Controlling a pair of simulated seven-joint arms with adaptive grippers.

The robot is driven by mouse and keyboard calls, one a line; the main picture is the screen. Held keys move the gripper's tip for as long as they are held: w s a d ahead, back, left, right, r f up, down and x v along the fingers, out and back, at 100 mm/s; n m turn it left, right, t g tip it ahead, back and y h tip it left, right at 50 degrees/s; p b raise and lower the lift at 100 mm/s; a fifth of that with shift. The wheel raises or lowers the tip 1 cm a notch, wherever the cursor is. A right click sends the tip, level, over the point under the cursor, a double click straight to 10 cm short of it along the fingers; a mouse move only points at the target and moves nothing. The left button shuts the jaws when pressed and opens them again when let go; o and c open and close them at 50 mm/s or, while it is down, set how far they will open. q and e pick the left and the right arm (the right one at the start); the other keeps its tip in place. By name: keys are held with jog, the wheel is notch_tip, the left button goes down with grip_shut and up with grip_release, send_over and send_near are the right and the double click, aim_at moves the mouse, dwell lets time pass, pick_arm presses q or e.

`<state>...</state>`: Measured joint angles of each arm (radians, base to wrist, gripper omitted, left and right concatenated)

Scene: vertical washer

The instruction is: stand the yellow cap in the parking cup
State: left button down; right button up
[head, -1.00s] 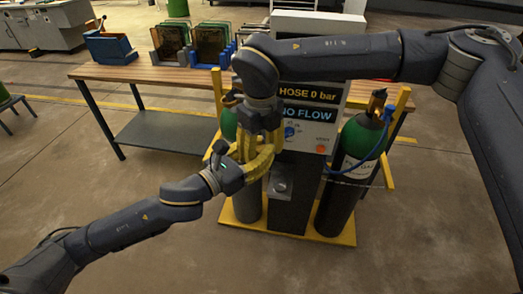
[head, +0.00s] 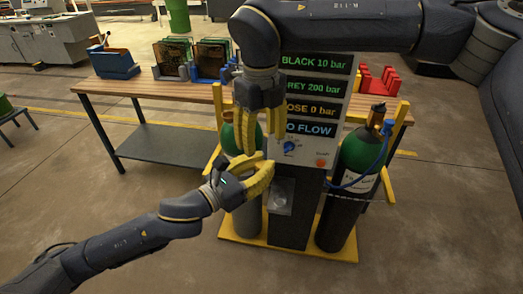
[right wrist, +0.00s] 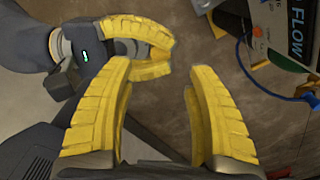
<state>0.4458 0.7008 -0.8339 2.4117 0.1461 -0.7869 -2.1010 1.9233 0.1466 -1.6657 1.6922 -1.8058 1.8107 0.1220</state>
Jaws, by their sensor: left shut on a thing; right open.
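My left gripper (head: 260,178) is shut, low in front of the cylinder stand; it also shows at the upper left of the right wrist view (right wrist: 155,60). It appears to hold the yellow cap, but the cap cannot be told apart from its yellow fingers. My right gripper (head: 260,135) is open and empty, pointing down just above the left one; its fingers frame the right wrist view (right wrist: 158,100). A small grey cup-like holder (head: 280,193) sits on the stand's front, right of my left gripper; it may be the parking cup.
A display panel (head: 312,88) reads black 10 bar, grey 200 bar, hose 0 bar and no flow. A green-topped cylinder (head: 354,165) with a blue hose stands at right, another (head: 245,215) at left. A wooden bench (head: 150,88) is behind. The front floor is clear.

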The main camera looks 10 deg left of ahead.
pick_arm(q)
jog(key=w+d+f+m+g+h, duration=0.4)
jog(key=w+f+g, duration=0.1)
jog(key=f, duration=0.1)
jog(key=shift+m+g, duration=0.3)
jog(key=shift+m, duration=0.1)
pick_arm(e)
notch_tip(320, 180, up, 3)
jog(key=shift+f, duration=0.1)
dwell(0.3)
pick_arm(q)
jog(key=shift+h, duration=0.3)
